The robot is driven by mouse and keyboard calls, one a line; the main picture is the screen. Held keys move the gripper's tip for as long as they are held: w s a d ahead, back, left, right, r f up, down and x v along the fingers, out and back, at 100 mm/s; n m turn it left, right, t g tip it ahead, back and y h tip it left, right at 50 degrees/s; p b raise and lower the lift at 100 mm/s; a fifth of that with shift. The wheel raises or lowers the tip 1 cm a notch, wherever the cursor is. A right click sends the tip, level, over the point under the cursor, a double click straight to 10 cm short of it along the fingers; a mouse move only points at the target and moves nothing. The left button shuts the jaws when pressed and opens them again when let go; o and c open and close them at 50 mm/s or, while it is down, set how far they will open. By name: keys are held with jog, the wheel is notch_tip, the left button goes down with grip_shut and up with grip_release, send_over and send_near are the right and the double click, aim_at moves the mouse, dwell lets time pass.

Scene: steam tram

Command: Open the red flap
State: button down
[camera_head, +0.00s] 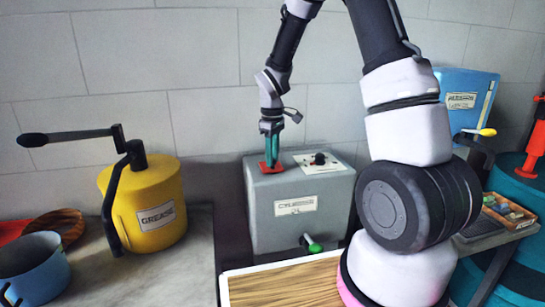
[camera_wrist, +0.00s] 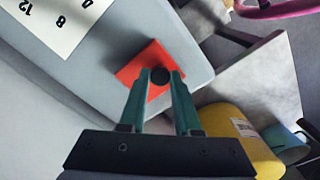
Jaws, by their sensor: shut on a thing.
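The red flap (camera_head: 271,168) lies on the top of the grey box (camera_head: 299,226), near its left edge. In the wrist view the flap (camera_wrist: 136,67) is a flat red square with a dark round knob (camera_wrist: 160,75) on it. My gripper (camera_head: 270,158) points down at the flap from above. In the wrist view the teal fingertips (camera_wrist: 162,80) stand on both sides of the knob and are shut on it. The flap appears to lie flat against the box top. The fingers hide part of the flap.
A white panel (camera_head: 318,161) with a dark knob sits right of the flap. A yellow grease pot (camera_head: 150,208) with a long crank handle stands left on a grey counter. A blue pot (camera_head: 33,270) is at front left. A blue box (camera_head: 468,98) is at right. A wall stands close behind.

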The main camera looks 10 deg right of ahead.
dwell(0.8)
jog(key=shift+w+r+g, duration=0.45)
jog(key=shift+w+g, duration=0.15)
jog(key=shift+g, duration=0.55)
jog(key=shift+w+r+g, duration=0.45)
jog(key=shift+w+g, duration=0.1)
jog(key=shift+g, duration=0.6)
jog(key=c, duration=0.6)
grip_release()
jog(key=v, duration=0.7)
jog(key=shift+r, duration=0.25)
jog(key=shift+w, duration=0.1)
